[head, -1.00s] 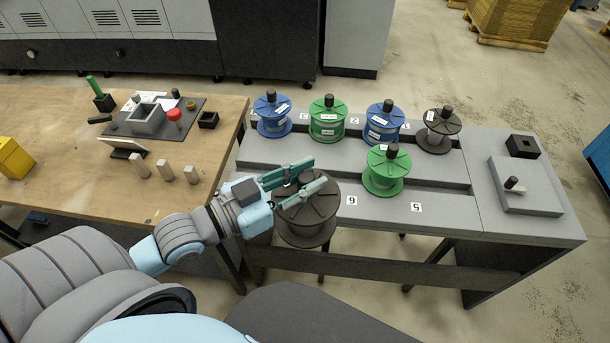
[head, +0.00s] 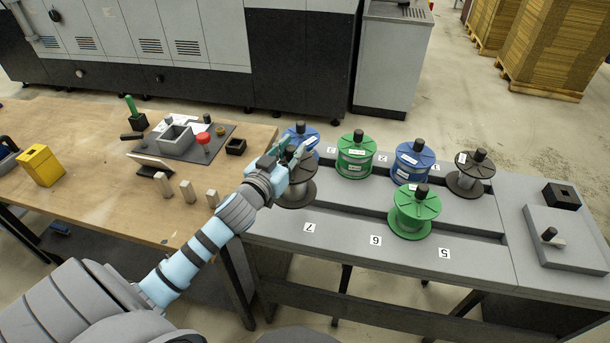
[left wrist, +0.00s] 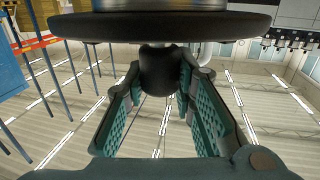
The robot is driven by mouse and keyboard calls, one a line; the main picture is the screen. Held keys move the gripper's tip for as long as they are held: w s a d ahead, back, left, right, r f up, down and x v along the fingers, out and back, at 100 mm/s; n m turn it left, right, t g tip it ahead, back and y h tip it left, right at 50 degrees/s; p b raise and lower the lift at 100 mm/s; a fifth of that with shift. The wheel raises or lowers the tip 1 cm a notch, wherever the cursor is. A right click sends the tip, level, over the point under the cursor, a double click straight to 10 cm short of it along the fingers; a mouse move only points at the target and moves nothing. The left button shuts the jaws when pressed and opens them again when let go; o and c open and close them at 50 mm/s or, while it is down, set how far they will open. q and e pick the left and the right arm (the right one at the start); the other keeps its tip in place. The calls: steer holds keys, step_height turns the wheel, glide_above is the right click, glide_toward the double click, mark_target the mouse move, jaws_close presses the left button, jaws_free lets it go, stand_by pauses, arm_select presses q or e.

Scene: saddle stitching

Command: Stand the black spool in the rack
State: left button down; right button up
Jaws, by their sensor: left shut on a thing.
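The black spool (head: 298,197) is upright at the left end of the rack (head: 345,243), behind the label 7. My left gripper (head: 289,156) is above it, shut on its top knob and partly covering the spool. In the left wrist view the dark knob (left wrist: 158,72) sits between the fingers, against the spool's wide dark flange (left wrist: 160,25). I cannot tell whether the spool's base touches the rack. My right gripper is not in view.
A green spool (head: 416,212) stands in the front row by label 5. Behind are blue spools (head: 411,162), another green spool (head: 355,156) and a second dark spool (head: 468,175). The front row by label 6 is clear. A wooden table (head: 85,190) with tools adjoins at left.

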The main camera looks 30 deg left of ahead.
arm_select(q)
steer(key=w+a+n+y, duration=0.2)
steer(key=w+a+y, duration=0.1)
steer(key=a, duration=0.2)
steer(key=shift+w+a+g+b, duration=0.35)
steer(key=shift+a+g+b, duration=0.05)
steer(key=shift+b, duration=0.05)
steer(key=shift+r, duration=0.1)
step_height(320, 180, down, 6)
steer(key=b, duration=0.5)
steer(key=shift+s+d+f+b, duration=0.1)
steer(key=shift+s+f+b, duration=0.05)
steer(key=shift+f+b, duration=2.1)
stand_by(1.2)
steer(key=c, duration=1.3)
jaws_free()
steer(key=shift+s+r, duration=0.1)
steer(key=shift+r, duration=0.05)
steer(key=v, duration=1.2)
steer(key=shift+d, duration=0.25)
